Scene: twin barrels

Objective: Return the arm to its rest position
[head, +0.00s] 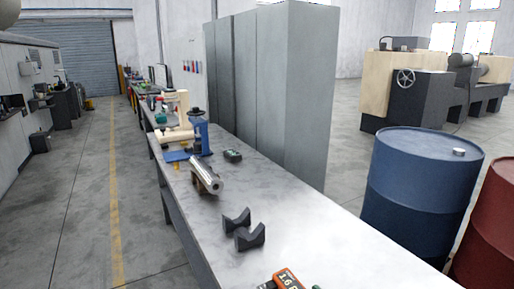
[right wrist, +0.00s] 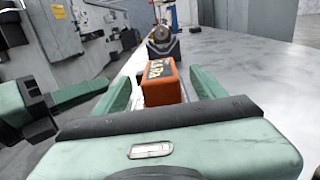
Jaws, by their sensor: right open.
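My right gripper (right wrist: 160,75) is open in the right wrist view, with a green finger at each side. An orange box (right wrist: 162,84) with dark lettering shows between and beyond the fingers; I cannot tell whether they touch it. The box also shows at the bottom edge of the head view (head: 288,278), partly cut off. A small green bit beside it there may be a fingertip. A green and dark part (right wrist: 70,94) at the left of the right wrist view looks like part of my other arm; its jaw state is unclear.
The grey workbench (head: 315,240) bears two dark V-shaped blocks (head: 237,220), a metal cylinder (head: 206,175), a dark handheld device (head: 233,155) and a blue press (head: 197,135). Tall grey cabinets (head: 300,95) stand behind. A blue barrel (head: 420,190) and a red barrel (head: 490,230) stand right.

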